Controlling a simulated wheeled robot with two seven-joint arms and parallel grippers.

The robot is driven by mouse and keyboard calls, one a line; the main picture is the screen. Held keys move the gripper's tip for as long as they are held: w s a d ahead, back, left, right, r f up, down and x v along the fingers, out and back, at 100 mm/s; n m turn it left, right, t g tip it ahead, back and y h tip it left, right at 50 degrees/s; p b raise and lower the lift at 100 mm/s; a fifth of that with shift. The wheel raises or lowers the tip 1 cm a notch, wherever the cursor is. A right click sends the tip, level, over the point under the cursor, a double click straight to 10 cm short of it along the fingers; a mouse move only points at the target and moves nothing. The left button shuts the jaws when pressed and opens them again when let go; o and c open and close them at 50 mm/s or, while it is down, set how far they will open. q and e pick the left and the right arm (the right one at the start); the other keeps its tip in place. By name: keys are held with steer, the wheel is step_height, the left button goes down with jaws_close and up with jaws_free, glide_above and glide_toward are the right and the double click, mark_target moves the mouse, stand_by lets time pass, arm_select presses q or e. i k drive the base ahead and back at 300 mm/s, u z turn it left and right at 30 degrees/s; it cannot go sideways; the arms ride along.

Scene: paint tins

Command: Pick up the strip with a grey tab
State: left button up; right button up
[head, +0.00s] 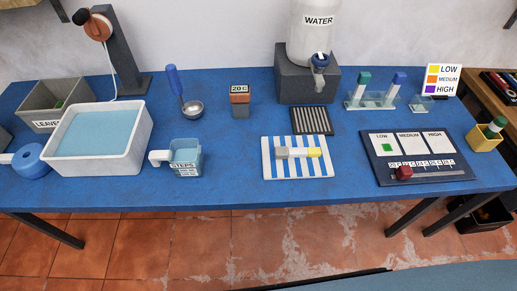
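A strip with a grey tab (282,152) lies flat on a blue-and-white striped cloth (266,167) near the front middle of the blue table. Its grey tab is at the left, its middle is white and its right end is yellow. Nothing covers it. Neither of my grippers shows in the head view.
A ribbed dark mat (312,121) lies just behind the cloth. A cup marked STEPS (186,158) and a water-filled white basin (100,135) stand to the left. A LOW/MEDIUM/HIGH board (412,170) lies to the right.

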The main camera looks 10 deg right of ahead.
mark_target(281, 153)
steer(key=u, duration=1.45)
steer(key=k, duration=1)
steer(key=z, duration=1.05)
steer(key=i, duration=0.45)
